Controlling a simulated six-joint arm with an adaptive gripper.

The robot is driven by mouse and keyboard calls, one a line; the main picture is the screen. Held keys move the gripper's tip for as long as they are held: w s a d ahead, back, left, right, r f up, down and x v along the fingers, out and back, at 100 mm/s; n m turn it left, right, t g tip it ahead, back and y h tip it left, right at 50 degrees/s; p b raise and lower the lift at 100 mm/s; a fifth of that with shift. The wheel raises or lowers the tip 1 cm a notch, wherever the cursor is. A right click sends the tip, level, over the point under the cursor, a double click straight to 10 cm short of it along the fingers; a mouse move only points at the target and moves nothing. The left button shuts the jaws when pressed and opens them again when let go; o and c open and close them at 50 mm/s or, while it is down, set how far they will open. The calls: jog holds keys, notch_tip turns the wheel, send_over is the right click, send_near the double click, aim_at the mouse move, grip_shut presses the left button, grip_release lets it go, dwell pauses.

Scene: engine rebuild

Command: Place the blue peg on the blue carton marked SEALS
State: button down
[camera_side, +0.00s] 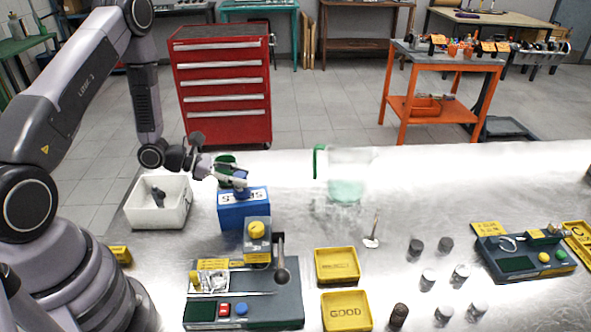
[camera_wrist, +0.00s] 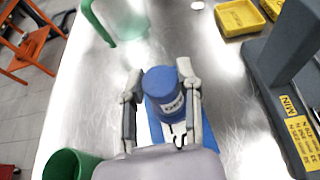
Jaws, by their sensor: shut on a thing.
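The blue carton (camera_side: 243,215) with a white SEALS label stands on the metal bench, left of centre in the side view. My gripper (camera_side: 238,181) is directly above its top. In the wrist view my gripper (camera_wrist: 160,80) has one finger on each side of the blue peg (camera_wrist: 163,82) and is shut on it. The peg is a short blue cylinder with a white printed label. A strip of the blue carton (camera_wrist: 155,128) shows beneath the peg. The peg looks roughly upright; whether its bottom touches the carton is hidden.
A green cup (camera_wrist: 66,165) stands close to the gripper, and a clear green-handled jug (camera_wrist: 122,18) is farther off. A white bin (camera_side: 158,212) is left of the carton.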

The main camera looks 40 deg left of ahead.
jog(key=shift+f, duration=0.1)
jog(key=c, duration=0.8)
grip_release()
jog(key=shift+o, duration=0.2)
